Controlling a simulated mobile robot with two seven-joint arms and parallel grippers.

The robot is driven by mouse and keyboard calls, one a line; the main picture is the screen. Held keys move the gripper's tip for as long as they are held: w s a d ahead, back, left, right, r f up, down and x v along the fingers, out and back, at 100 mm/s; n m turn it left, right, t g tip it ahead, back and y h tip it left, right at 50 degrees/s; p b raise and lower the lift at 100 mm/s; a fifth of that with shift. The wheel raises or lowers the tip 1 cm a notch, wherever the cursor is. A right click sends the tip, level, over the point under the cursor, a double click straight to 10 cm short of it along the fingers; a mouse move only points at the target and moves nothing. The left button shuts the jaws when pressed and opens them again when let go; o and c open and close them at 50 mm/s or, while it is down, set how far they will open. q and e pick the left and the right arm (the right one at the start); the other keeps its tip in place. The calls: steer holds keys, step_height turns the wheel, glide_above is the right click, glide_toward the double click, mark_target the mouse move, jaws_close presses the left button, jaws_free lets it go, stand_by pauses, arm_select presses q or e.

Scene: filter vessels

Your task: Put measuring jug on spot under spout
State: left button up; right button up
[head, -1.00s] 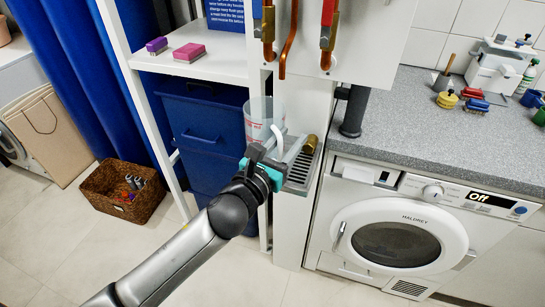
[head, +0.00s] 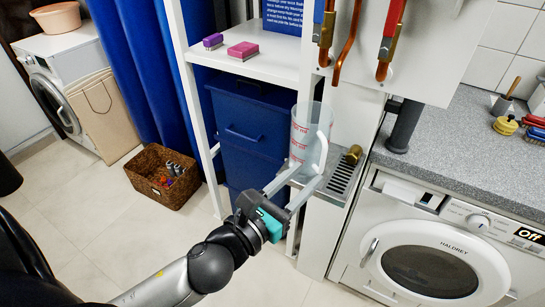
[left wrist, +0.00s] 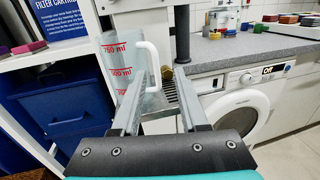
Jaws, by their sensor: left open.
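The clear measuring jug (head: 300,135) with red markings and a white handle (head: 321,152) stands upright at the left part of the metal drip tray (head: 341,177), left of the brass spout (head: 353,154). Whether its base is centred under the spout is unclear. It also shows in the left wrist view (left wrist: 115,72), with its handle beyond the fingers. My left gripper (head: 309,173) is open, its fingers pointing at the jug's lower part from the front. In the wrist view the gap between its fingers (left wrist: 163,100) looks empty. My right gripper is out of view.
Blue bins (head: 250,130) stand left of the tray beneath a white shelf (head: 262,66) with two small boxes. A washing machine (head: 430,245) and grey counter (head: 450,150) are to the right. A wicker basket (head: 162,178) sits on the floor.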

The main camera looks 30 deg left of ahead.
arm_select(q)
steer(key=s+a+f+n+g+y, duration=0.1)
steer(key=s+a+f+n+g, duration=0.15)
steer(key=f+n, duration=0.65)
steer(key=s+a+f+n+g+y, duration=0.2)
steer(key=s+f+n+g, duration=0.15)
steer(key=f, duration=1.15)
steer(key=s+a+f+n+g+y, duration=0.1)
steer(key=s+a+f+n+g, duration=0.15)
steer(key=f+n, duration=0.7)
steer(key=s+d+f+n+g, duration=0.1)
steer(key=s+f+n+g, duration=0.3)
steer(key=s, duration=0.9)
steer(key=s+d+f+n+g, duration=0.1)
steer(key=s+f+n+g, duration=0.3)
steer(key=s+f+n, duration=0.6)
step_height(320, 180, down, 5)
steer(key=s, duration=0.3)
